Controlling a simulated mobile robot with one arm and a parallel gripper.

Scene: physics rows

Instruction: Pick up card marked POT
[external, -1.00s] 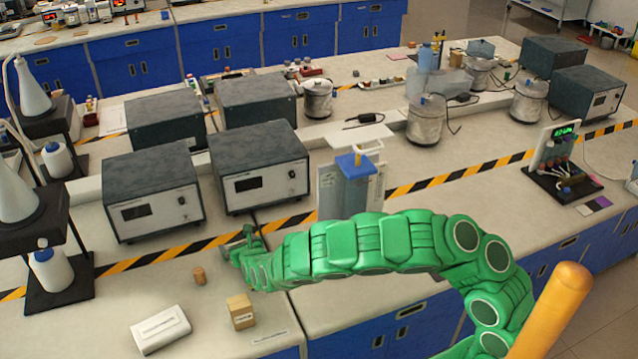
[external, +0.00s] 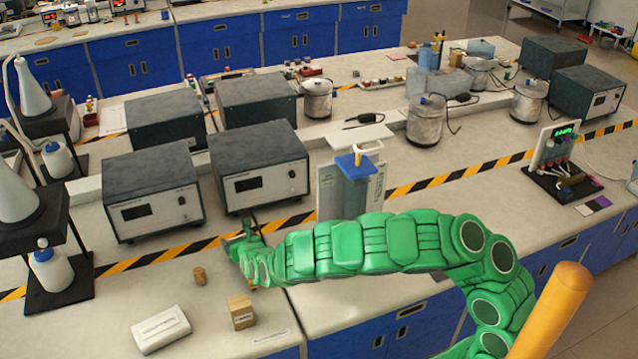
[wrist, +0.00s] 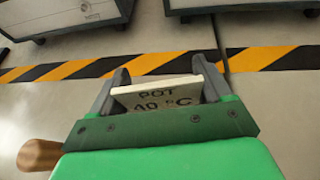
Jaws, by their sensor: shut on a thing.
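The card marked POT (wrist: 158,96) is a small pale plate with dark lettering that reads "POT" and what looks like "40 °C". In the wrist view it sits between the two grey fingers of my gripper (wrist: 161,68), which is shut on it. The lettered face is turned towards the wrist camera and the card is slightly tilted. In the external view my gripper (external: 240,236) is over the bench near the striped tape, in front of the grey instruments. The card cannot be made out there, and its height above the bench is hard to judge.
A small brown cork-like piece (external: 200,275) stands left of my gripper. A small cardboard box (external: 241,313) and a white box (external: 160,329) are nearer the front edge. Grey instruments (external: 262,172) stand behind, and a blue-topped holder (external: 352,180) is to the right.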

